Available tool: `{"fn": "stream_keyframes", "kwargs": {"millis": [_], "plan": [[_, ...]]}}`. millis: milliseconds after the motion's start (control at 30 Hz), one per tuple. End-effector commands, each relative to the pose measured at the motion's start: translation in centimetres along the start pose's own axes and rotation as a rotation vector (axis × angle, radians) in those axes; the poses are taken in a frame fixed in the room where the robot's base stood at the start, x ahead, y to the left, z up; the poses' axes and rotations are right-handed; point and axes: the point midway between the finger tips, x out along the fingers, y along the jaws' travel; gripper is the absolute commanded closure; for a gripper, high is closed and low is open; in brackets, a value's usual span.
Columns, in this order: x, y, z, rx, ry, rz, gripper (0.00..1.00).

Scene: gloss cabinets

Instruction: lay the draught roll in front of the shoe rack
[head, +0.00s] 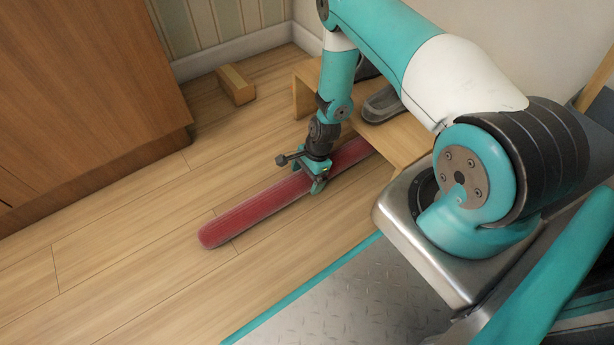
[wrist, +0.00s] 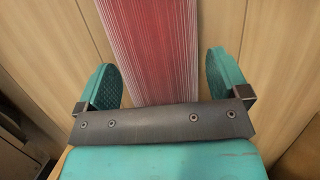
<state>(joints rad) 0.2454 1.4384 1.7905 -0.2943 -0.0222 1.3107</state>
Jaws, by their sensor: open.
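The draught roll (head: 250,215) is a long red striped cylinder lying on the floor. It runs diagonally past the front of the low wooden shoe rack (head: 405,140), and its far part is partly hidden behind my arm and close to the rack's edge. My gripper (head: 318,184) is down at the roll. In the wrist view the two teal fingers of my gripper (wrist: 170,85) stand apart, one on each side of the roll (wrist: 150,50), with gaps showing between fingers and roll.
Grey shoes (head: 383,104) sit on the rack. A small wooden block (head: 236,84) lies on the floor near the back wall. A brown cabinet (head: 80,80) stands at the left. The floor (head: 110,245) at the front left is clear.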

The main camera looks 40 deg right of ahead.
Motion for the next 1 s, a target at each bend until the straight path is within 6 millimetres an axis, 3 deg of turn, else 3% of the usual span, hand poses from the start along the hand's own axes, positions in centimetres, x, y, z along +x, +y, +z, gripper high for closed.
{"fn": "stream_keyframes", "kwargs": {"millis": [400,700,767,867,1000], "plan": [[-9.1,-0.1,0.1,0.002,0.000,-0.002,0.07],[-12.5,-0.4,0.5,-0.024,0.000,-0.004,0.07],[-13.8,-1.1,1.3,-0.073,-0.001,-0.008,0.07],[-17.8,-2.7,4.3,-0.232,-0.006,-0.019,0.07],[-25.5,-3.7,11.0,-0.565,-0.019,-0.031,0.07]]}}
